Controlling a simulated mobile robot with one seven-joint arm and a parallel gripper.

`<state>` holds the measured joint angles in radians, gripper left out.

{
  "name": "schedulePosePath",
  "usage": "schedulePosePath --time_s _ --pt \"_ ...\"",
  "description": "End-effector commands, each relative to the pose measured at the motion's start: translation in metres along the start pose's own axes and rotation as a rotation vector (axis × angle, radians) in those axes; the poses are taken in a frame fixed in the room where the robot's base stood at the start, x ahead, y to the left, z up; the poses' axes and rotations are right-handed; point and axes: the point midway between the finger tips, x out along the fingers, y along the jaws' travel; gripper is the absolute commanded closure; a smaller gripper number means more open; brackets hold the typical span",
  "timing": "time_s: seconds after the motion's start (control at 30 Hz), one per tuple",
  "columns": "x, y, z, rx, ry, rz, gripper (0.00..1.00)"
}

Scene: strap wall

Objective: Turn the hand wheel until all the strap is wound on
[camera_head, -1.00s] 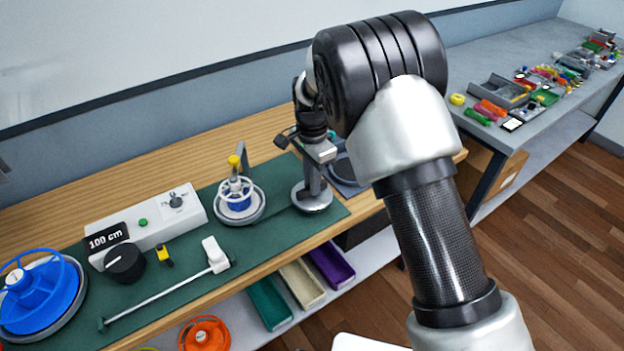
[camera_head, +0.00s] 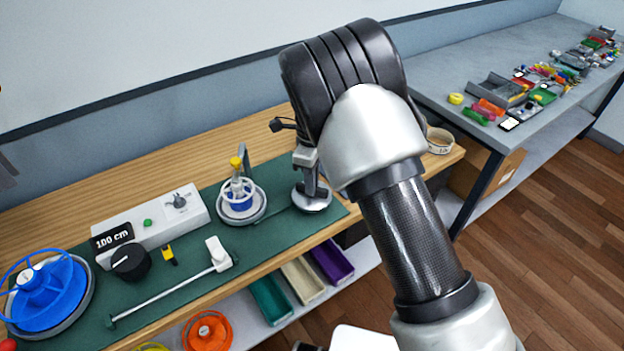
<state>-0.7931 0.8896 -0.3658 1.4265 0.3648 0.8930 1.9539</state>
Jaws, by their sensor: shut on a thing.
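My gripper (camera_head: 310,178) points down over a round silver base (camera_head: 313,201) at the right end of the green mat. It appears shut on the hand wheel there, but my forearm and wrist hide most of the grip and the wheel. A small reel (camera_head: 241,203) with a blue core, white ring and yellow top stands on the mat to the left of my gripper. A thin dark line, possibly strap, runs between the reel and the silver base. How much strap is wound on cannot be made out.
A white box (camera_head: 160,224) reading "100 cm", a black knob (camera_head: 131,262), a white rod (camera_head: 165,297) and a large blue reel (camera_head: 48,296) lie further left. A round container (camera_head: 439,140) stands right of my arm. Coloured bins (camera_head: 330,260) sit below.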

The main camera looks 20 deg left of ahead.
Motion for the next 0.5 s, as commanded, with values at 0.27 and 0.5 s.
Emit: schedulePosePath --time_s 0.27,0.5 --pt "-0.0016 -0.0005 0.0008 0.155 -0.002 -0.002 1.00" --pt "-0.0010 -0.0007 0.0006 0.217 -0.001 -0.002 1.00"
